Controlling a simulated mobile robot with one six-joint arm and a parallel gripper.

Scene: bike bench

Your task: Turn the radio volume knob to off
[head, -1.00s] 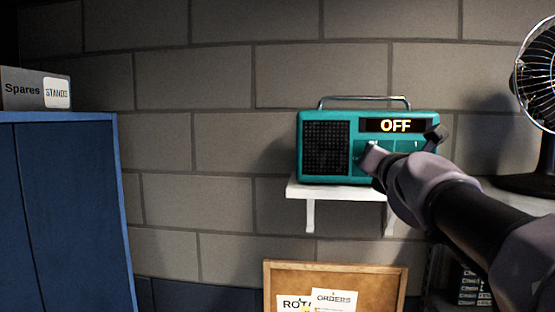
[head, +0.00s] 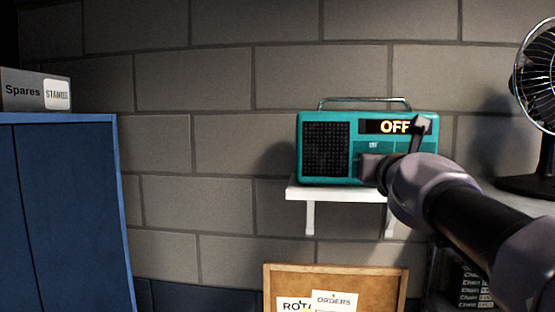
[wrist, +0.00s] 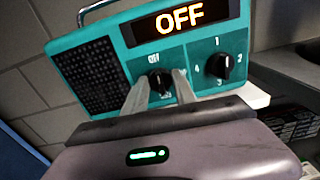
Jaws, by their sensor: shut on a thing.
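A teal radio (head: 325,118) stands on a white wall shelf, and its display (head: 390,126) reads OFF. The radio also fills the upper wrist view (wrist: 95,75), where the display (wrist: 180,20) reads OFF too. A black knob (wrist: 160,82) sits at the left under the display, with an "Off" label above it. My gripper (wrist: 160,86) has one finger on each side of this knob and is shut on it. A second black knob (wrist: 220,66), ringed by numbers, is to its right, clear of the fingers. In the head view my gripper (head: 394,150) hides both knobs.
The white shelf (head: 320,194) is narrow. A black fan (head: 540,75) stands to the right. A corkboard with papers (head: 380,280) is below. A blue cabinet (head: 70,210) with a Spares box (head: 25,90) is at the left. The wall between cabinet and radio is bare.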

